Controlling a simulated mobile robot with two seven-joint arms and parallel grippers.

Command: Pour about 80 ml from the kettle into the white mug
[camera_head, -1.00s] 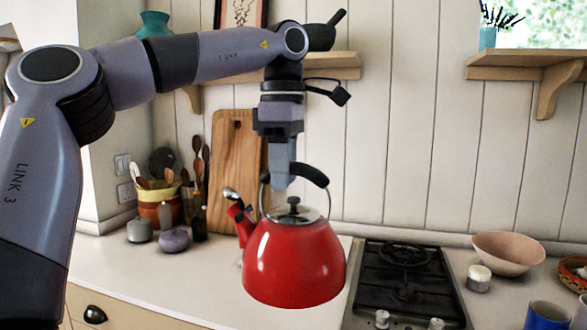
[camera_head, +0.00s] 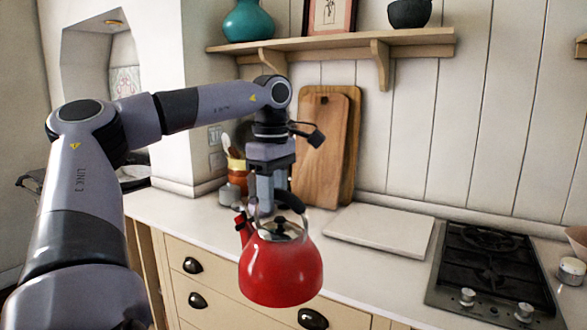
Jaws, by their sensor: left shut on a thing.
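My left gripper (camera_head: 267,205) reaches down from above and is shut on the kettle's dark arched handle. The spout is on the kettle's left side, with a red cap. The gripper partly covers the handle, so the exact grip is hidden. The white mug is not in view. My right gripper is not in view.
A pale flat board (camera_head: 379,235) lies on the worktop, left of the black gas hob (camera_head: 492,270). Wooden cutting boards (camera_head: 322,150) lean on the wall. A shelf (camera_head: 340,44) holds a teal vase (camera_head: 248,20) and a dark bowl (camera_head: 409,13). A utensil pot (camera_head: 237,168) stands behind my arm.

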